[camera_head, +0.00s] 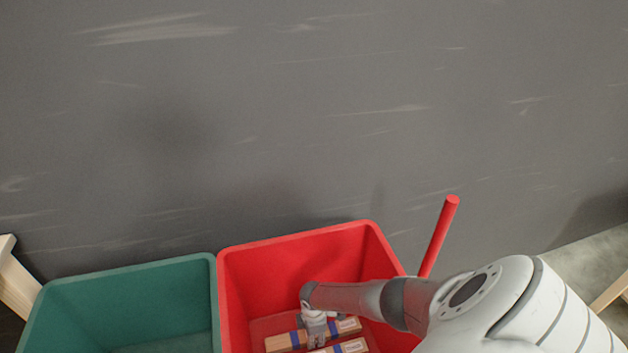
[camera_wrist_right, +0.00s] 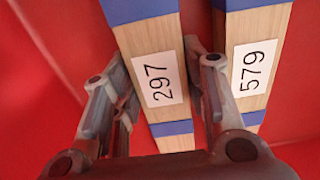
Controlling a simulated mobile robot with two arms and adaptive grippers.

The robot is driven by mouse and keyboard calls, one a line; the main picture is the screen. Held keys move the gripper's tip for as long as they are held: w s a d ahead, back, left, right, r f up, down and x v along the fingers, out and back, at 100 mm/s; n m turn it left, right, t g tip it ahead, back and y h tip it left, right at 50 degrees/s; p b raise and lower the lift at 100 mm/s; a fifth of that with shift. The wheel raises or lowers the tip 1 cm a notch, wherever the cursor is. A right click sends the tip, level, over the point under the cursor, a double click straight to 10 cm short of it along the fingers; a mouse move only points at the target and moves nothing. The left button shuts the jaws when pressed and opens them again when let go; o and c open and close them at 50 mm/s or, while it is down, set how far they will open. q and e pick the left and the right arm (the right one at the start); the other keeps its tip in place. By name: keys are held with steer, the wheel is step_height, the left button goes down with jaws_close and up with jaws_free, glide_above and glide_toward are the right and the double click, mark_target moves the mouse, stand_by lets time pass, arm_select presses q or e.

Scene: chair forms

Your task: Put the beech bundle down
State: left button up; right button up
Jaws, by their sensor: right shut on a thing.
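My right gripper (camera_head: 316,338) reaches down inside a red bin (camera_head: 290,250). It is shut on a pale wooden bundle (camera_head: 281,342) with blue bands. In the right wrist view the gripper (camera_wrist_right: 155,62) has one finger on each side of this bundle (camera_wrist_right: 143,38), whose label reads 297. A second similar bundle (camera_wrist_right: 256,30), labelled 579, lies beside it on the right, roughly parallel; it also shows in the head view (camera_head: 352,347). I cannot tell whether the held bundle touches the bin floor. My left gripper is out of view.
A green bin (camera_head: 120,283) stands directly left of the red one; the part of its inside that shows looks empty. A red rod (camera_head: 440,235) rises behind the red bin's right side. Wooden pieces show at the far left (camera_head: 14,280) and right (camera_head: 610,293) edges.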

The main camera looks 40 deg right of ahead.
steer(key=shift+s+f, duration=0.1)
steer(key=shift+s, duration=0.05)
steer(key=o, duration=1)
steer(key=shift+s, duration=0.1)
steer(key=shift+c, duration=0.2)
steer(key=shift+o, duration=1.2)
steer(key=shift+w, duration=0.25)
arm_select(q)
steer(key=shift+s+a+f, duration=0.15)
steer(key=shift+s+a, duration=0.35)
arm_select(e)
steer(key=shift+s, duration=0.1)
